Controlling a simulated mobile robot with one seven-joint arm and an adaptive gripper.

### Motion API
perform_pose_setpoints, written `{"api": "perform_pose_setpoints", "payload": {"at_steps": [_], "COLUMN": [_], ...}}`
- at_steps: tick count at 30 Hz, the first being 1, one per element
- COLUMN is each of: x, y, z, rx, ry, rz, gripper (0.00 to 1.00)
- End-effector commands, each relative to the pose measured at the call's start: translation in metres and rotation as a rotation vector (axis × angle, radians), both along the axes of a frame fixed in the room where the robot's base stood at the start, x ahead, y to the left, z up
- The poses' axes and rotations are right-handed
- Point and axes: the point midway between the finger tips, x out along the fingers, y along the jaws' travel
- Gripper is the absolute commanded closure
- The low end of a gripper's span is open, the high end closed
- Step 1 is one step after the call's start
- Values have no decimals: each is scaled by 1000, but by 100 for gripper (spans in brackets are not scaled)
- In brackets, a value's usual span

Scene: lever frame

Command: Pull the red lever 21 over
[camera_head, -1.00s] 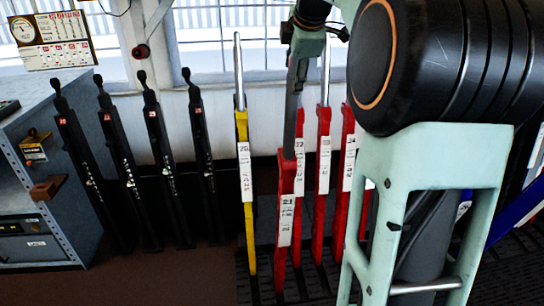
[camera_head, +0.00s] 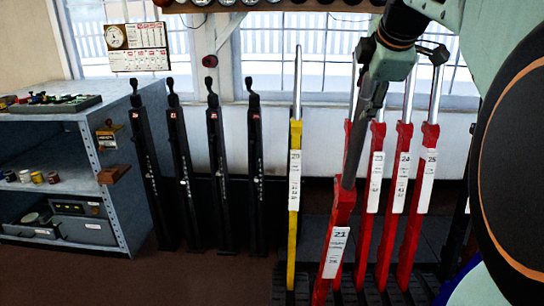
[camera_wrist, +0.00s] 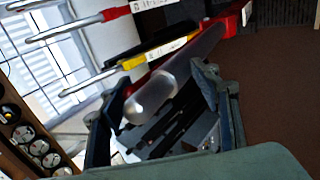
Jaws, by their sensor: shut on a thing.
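The red lever 21 (camera_head: 345,208) stands in the row with its white label facing me. It leans out of line with its neighbours, toward me, and its red top sits lower than theirs. Its grey handle (camera_head: 362,140) runs up to my gripper (camera_head: 376,92). In the wrist view the rounded handle end (camera_wrist: 150,98) lies between the two dark fingers of my gripper (camera_wrist: 166,78), which is shut on it. The exact finger contact is partly hidden in the head view.
Yellow lever 20 (camera_head: 294,215) stands close on the left. Red levers 23 (camera_head: 372,185), 24 (camera_head: 402,180) and 25 (camera_head: 427,185) stand close on the right. Several black levers (camera_head: 215,165) and a grey shelf (camera_head: 60,150) are further left. Brown floor (camera_head: 200,285) lies in front.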

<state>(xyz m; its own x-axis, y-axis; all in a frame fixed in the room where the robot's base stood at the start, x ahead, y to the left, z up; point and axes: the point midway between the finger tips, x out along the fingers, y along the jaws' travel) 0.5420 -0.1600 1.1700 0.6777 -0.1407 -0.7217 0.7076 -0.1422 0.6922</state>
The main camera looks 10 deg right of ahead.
Motion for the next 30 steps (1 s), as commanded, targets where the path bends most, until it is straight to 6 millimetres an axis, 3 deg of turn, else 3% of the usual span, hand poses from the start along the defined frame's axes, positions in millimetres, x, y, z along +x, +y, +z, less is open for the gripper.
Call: {"api": "perform_pose_setpoints", "payload": {"at_steps": [26,27,30], "x": [-15,-15,-15], "y": [2,2,3], "z": [-5,-5,-5], "rx": [-2,-1,-1], "ry": [-4,-3,-3], "rz": [-1,-1,0], "gripper": [86,42,42]}}
